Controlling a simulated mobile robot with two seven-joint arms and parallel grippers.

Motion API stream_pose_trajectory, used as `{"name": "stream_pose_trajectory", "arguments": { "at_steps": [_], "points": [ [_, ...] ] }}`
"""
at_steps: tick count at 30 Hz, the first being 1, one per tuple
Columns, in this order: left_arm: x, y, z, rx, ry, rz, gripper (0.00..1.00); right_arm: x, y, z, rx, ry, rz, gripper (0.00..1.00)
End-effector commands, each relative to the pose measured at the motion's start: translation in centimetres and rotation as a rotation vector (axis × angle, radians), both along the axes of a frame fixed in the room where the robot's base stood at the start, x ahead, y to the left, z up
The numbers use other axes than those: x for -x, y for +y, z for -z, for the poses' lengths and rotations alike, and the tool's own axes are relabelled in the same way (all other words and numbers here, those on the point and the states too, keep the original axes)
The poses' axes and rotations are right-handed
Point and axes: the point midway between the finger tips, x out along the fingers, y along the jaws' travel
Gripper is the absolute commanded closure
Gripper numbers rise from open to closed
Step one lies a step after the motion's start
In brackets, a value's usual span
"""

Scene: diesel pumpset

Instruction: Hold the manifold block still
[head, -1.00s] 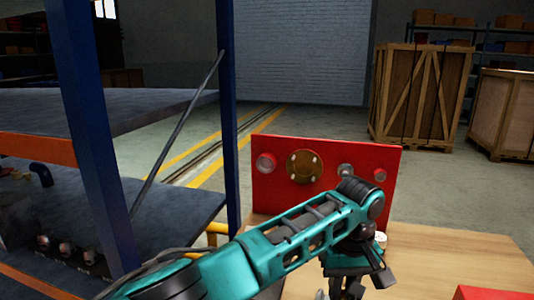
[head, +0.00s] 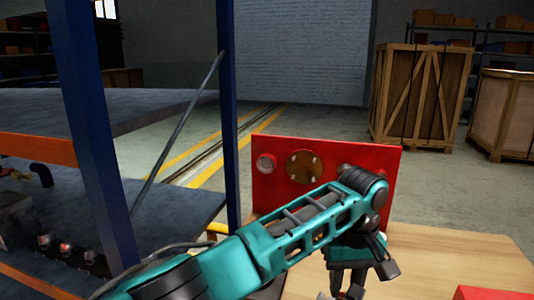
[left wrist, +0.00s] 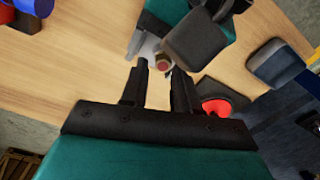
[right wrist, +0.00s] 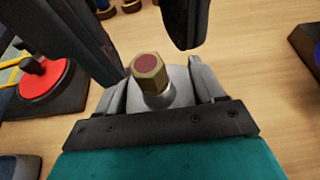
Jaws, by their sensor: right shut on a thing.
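The manifold block (right wrist: 180,90) is a grey piece with a brass hex fitting (right wrist: 149,75) that has a dark red top. My right gripper (right wrist: 162,95) is shut on the block, with a finger at each side. In the left wrist view the fitting (left wrist: 162,63) shows just beyond the tips of my left gripper (left wrist: 161,70), which is open with a clear gap. The left gripper's dark fingers also cross the upper right wrist view. I cannot tell whether they touch the fitting.
A red panel (head: 335,168) with round fittings stands upright at the back of the wooden table (head: 440,255). A red round button on a dark base (right wrist: 45,80) sits near the block. A blue-posted rack (head: 95,130) stands at left. The table's right side is mostly clear.

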Motion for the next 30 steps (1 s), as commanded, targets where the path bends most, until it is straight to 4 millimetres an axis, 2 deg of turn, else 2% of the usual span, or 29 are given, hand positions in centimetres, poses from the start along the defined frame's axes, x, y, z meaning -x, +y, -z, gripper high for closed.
{"name": "stream_pose_trajectory", "arguments": {
  "at_steps": [1, 6, 13, 16, 20, 30],
  "points": [
    [0.0, 0.1, 0.2, -0.002, 0.002, -0.002, 0.65, 0.1, 0.0, 0.2, 0.003, 0.005, -0.001, 0.85],
    [0.0, 0.2, 0.4, -0.005, 0.004, -0.004, 0.51, 0.0, 0.0, 0.0, 0.001, 0.002, -0.001, 0.85],
    [0.0, 0.2, 0.4, -0.006, 0.005, -0.005, 0.51, -0.1, 0.0, -0.2, -0.001, -0.005, -0.001, 0.85],
    [0.0, 0.2, -0.3, -0.006, 0.004, -0.005, 0.51, -0.1, 0.1, -0.3, -0.002, -0.007, -0.001, 0.85],
    [0.0, 0.1, -2.5, -0.004, 0.003, -0.003, 0.51, -0.1, 0.1, -0.4, -0.002, -0.009, -0.001, 0.85],
    [0.0, 0.2, -9.6, -0.007, 0.000, -0.005, 0.51, -0.2, 0.1, -0.5, -0.004, -0.012, -0.001, 0.85]
  ]
}}
